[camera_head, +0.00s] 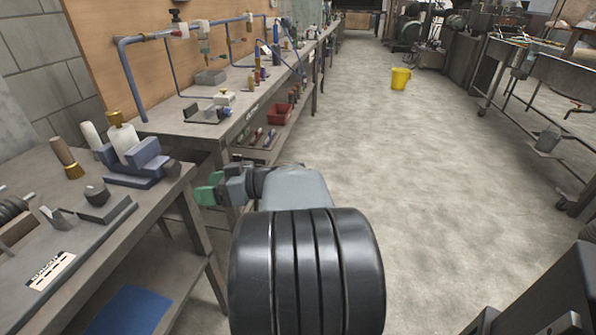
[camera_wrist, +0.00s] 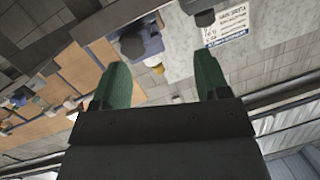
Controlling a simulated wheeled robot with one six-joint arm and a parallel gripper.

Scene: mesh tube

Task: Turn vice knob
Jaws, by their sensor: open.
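A blue-grey vice (camera_head: 143,163) stands near the right edge of the near-left bench in the head view. A dark rounded knob (camera_head: 172,167) sits at its right end, facing the aisle. My gripper (camera_head: 207,190) is open, with green fingers, beside the bench edge, to the right of the knob and apart from it. Nothing shows between the fingers. In the wrist view my gripper (camera_wrist: 158,68) has its two green fingers spread. A blue piece (camera_wrist: 152,43) with a dark round part (camera_wrist: 131,45) shows beyond the left fingertip; it looks like the vice and knob.
The near bench (camera_head: 130,240) also holds a wooden-handled tool (camera_head: 66,155), a grey block (camera_head: 105,205) and a white label (camera_head: 50,271). A longer bench with pipes (camera_head: 185,125) runs behind it. A yellow bucket (camera_head: 400,78) stands on the open floor (camera_head: 450,180).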

